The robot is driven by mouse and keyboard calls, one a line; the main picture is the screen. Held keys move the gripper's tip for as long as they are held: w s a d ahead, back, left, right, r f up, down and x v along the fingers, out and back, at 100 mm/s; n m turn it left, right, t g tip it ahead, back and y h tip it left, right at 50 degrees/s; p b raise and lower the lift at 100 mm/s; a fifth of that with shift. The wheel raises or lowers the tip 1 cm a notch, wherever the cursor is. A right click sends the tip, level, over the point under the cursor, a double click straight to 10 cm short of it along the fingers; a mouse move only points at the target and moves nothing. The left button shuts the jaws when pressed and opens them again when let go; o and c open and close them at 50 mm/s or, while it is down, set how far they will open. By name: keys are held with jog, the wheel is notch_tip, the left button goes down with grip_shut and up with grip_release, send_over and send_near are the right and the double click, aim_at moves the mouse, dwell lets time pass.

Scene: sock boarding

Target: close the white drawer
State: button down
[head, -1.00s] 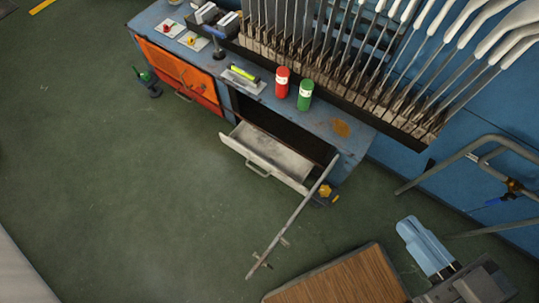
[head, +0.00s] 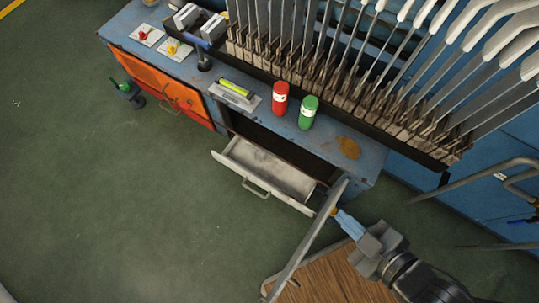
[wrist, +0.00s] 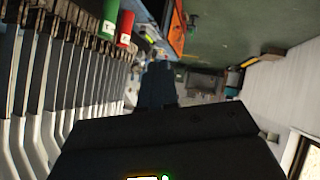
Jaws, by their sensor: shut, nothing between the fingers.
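The white drawer (head: 283,170) is pulled out of the blue workbench (head: 335,140), below its top. Its pale front with a metal handle (head: 256,190) faces the lower left, and the inside looks empty. My gripper (head: 342,218) is shut and empty, to the lower right of the drawer and apart from it, close to a grey metal bar. In the wrist view my dark gripper (wrist: 158,82) points toward the room; the drawer cannot be made out there.
The grey metal bar (head: 308,243) stands between my gripper and the drawer front, beside a wooden top (head: 335,280). An orange cabinet door (head: 175,88) is at left. Green floor is clear at lower left.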

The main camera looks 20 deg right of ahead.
jog(key=w+a+f+n+g+b, duration=0.2)
jog(key=w+f+n+b, duration=0.1)
jog(key=f, duration=0.6)
jog(key=w+a+f+n+g+h+b, duration=0.1)
jog(key=w+f+n+b, duration=0.15)
jog(key=f, duration=0.55)
jog(key=w+a+f+n+g+b, duration=0.2)
jog(key=f+n, duration=0.1)
jog(key=f, duration=0.6)
jog(key=w+a+f+n+g+h+b, duration=0.35)
jog(key=w+a+f+n+b, duration=0.35)
jog(key=w+a+f+n, duration=0.3)
jog(key=w+d+f+b, duration=0.3)
jog(key=d+f+b, duration=0.2)
jog(key=f, duration=0.5)
jog(key=shift+w+d+f+h+b, duration=0.15)
jog(key=shift+w+d+h+b, duration=0.25)
jog(key=shift+d, duration=0.85)
jog(key=shift+s+m, duration=0.1)
jog(key=shift+m, duration=0.15)
